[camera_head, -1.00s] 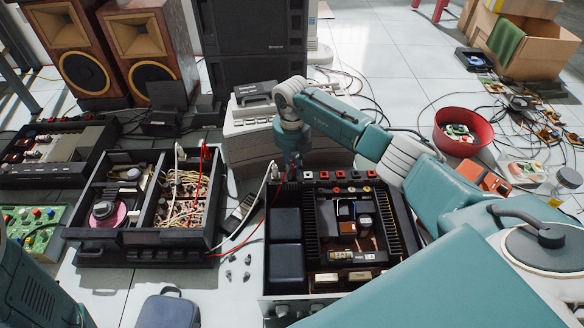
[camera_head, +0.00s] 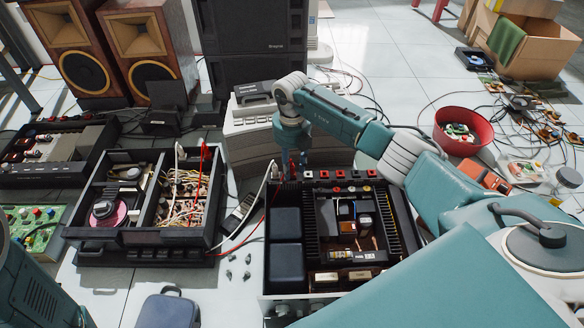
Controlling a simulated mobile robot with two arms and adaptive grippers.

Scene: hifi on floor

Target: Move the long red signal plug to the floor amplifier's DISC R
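The open floor amplifier (camera_head: 396,225) lies at centre right, with a row of red, white and black sockets (camera_head: 338,174) along its back edge. I cannot read their labels. My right gripper (camera_head: 291,170) points down at the back left corner of the amplifier. A thin red cable (camera_head: 262,226) rises from the floor to the fingertips; its plug end is hidden or too small to make out, and so is the finger gap. A white plug (camera_head: 274,169) stands just left of the fingers. My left gripper is not in view; only part of that arm shows at lower left.
An open black box with wires (camera_head: 140,236) stands left of the amplifier, with upright white (camera_head: 179,151) and red (camera_head: 204,150) leads. A grey stepped unit (camera_head: 245,130) stands behind my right gripper. A red bowl (camera_head: 478,140) is at right. A blue-grey bag (camera_head: 168,309) lies in front.

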